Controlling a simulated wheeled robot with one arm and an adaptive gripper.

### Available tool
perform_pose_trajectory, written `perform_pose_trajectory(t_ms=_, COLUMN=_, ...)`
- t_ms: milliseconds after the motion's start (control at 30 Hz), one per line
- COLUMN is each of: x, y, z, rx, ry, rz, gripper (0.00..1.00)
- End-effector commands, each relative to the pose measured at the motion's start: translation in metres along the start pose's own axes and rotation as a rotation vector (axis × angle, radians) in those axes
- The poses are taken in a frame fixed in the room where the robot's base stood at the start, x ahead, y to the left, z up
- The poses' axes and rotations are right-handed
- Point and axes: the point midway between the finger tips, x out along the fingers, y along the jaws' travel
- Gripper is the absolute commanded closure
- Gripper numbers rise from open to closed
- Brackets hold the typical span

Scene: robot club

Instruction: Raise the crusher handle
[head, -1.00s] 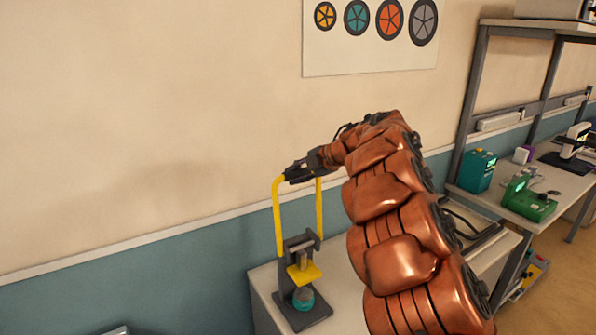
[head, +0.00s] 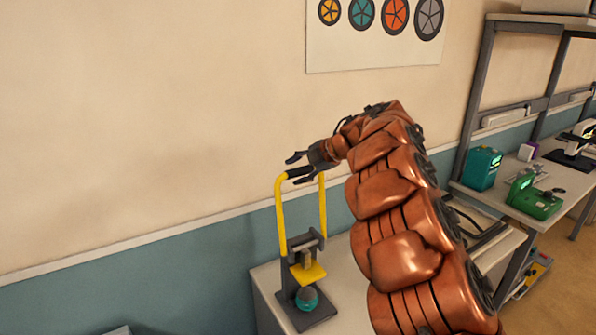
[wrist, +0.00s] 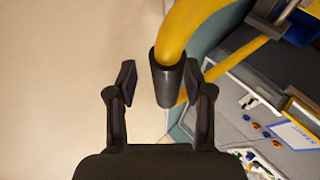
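The can-crusher-like press (head: 290,272) stands on the light bench, with a dark frame and base. Its yellow U-shaped handle (head: 281,215) points upright, with a black grip across the top. A yellow plate (head: 312,273) sits above a teal round object (head: 307,299) on the base. My gripper (head: 296,169) is open at the top of the handle, fingers spread to either side of the grip. In the wrist view, the black grip (wrist: 167,84) lies between the two open fingers, with gaps on both sides. No hold on it shows.
The wall stands close behind the press. A poster (head: 375,35) of coloured wheels hangs above. To the right, a shelved bench (head: 560,185) carries a teal box (head: 482,168) and a green device (head: 535,197). Free air lies left of the handle.

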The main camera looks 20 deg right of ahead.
Motion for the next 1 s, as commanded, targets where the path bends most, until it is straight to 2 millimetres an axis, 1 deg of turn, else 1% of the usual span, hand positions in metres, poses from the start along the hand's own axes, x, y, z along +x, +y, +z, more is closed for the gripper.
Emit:
perform_pose_trajectory(t_ms=233, x=-0.001, y=-0.002, z=0.001, rx=0.001, ry=0.001, rz=-0.003, gripper=0.48)
perform_pose_trajectory(t_ms=367, x=-0.009, y=-0.002, z=0.002, rx=0.002, ry=-0.001, rz=-0.003, gripper=0.48)
perform_pose_trajectory(t_ms=467, x=-0.023, y=-0.001, z=0.002, rx=0.002, ry=-0.003, rz=-0.002, gripper=0.48)
perform_pose_trajectory(t_ms=800, x=-0.087, y=0.0, z=0.002, rx=0.001, ry=-0.004, rz=0.0, gripper=0.48)
perform_pose_trajectory(t_ms=900, x=-0.101, y=0.0, z=0.001, rx=0.0, ry=0.0, rz=-0.001, gripper=0.48)
perform_pose_trajectory(t_ms=1000, x=-0.111, y=-0.001, z=0.001, rx=0.0, ry=0.0, rz=-0.002, gripper=0.48)
